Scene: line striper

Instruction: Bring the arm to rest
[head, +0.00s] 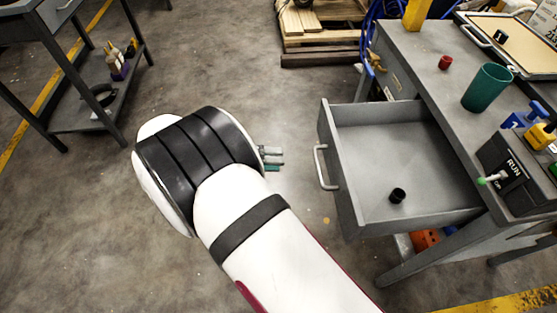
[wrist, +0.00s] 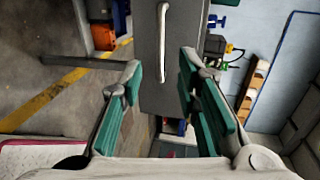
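My white arm with black bands reaches up from the bottom of the head view. My gripper (head: 272,158) shows only in part past the arm's end, just left of the drawer. In the wrist view my gripper (wrist: 160,74) has its two teal-padded fingers spread apart with nothing between them. The grey drawer (head: 385,128) stands pulled out from the workbench. Its pale handle (head: 322,168) faces my gripper, with a gap between them. The handle also shows upright beyond the fingertips in the wrist view (wrist: 162,45). A small black cylinder (head: 397,195) lies in the drawer.
The workbench (head: 420,50) holds a green cup (head: 487,88), a red cap (head: 445,62), a tray (head: 515,45) and a RUN control box (head: 520,170). A shelf cart (head: 85,110) stands at left and a wooden pallet (head: 320,40) behind. The floor between is clear.

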